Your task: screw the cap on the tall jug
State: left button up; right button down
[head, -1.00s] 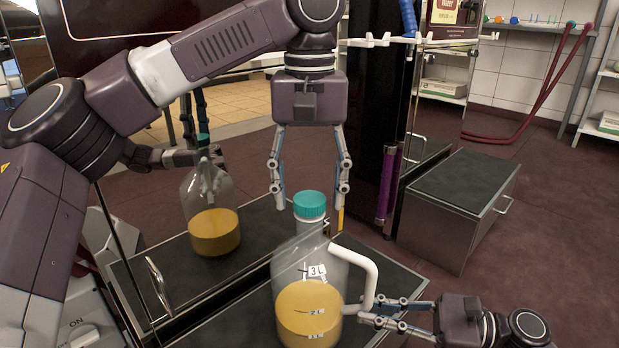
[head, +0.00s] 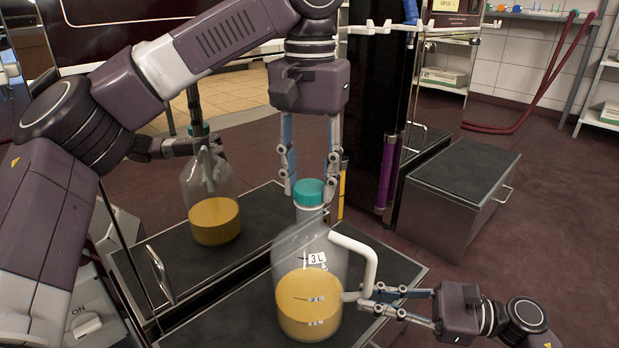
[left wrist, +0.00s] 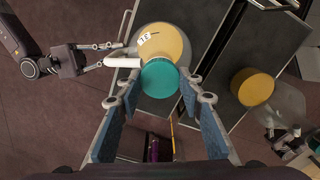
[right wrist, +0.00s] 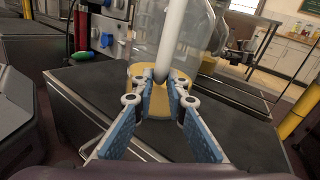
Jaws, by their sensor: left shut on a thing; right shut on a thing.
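The tall jug (head: 325,243) is clear with a white handle (head: 368,262) and amber liquid inside. It stands upright on a dark worktop. A teal cap (head: 309,192) sits on top of its neck; the left wrist view shows it from above (left wrist: 160,78). My left gripper (head: 309,185) points down from above and is shut on the cap, a finger on each side. The cap's threads are hidden. My right gripper (head: 366,301) comes in from the right and is shut on the lower handle; the right wrist view shows its fingertips around the handle's white bar (right wrist: 160,80).
A glossy panel behind the worktop (head: 395,300) mirrors the jug and gripper (head: 214,220). A grey cabinet (head: 458,190) stands on the floor at right. A purple tube (head: 390,175) stands behind the jug. Open floor lies at right.

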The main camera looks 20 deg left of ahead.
pick_arm(q)
jog(key=m, duration=0.3)
jog(key=shift+m, duration=0.4)
jog(key=m, duration=1.3)
jog(key=shift+m, duration=0.3)
jog(key=o, duration=1.4)
notch_tip(320, 180, up, 12)
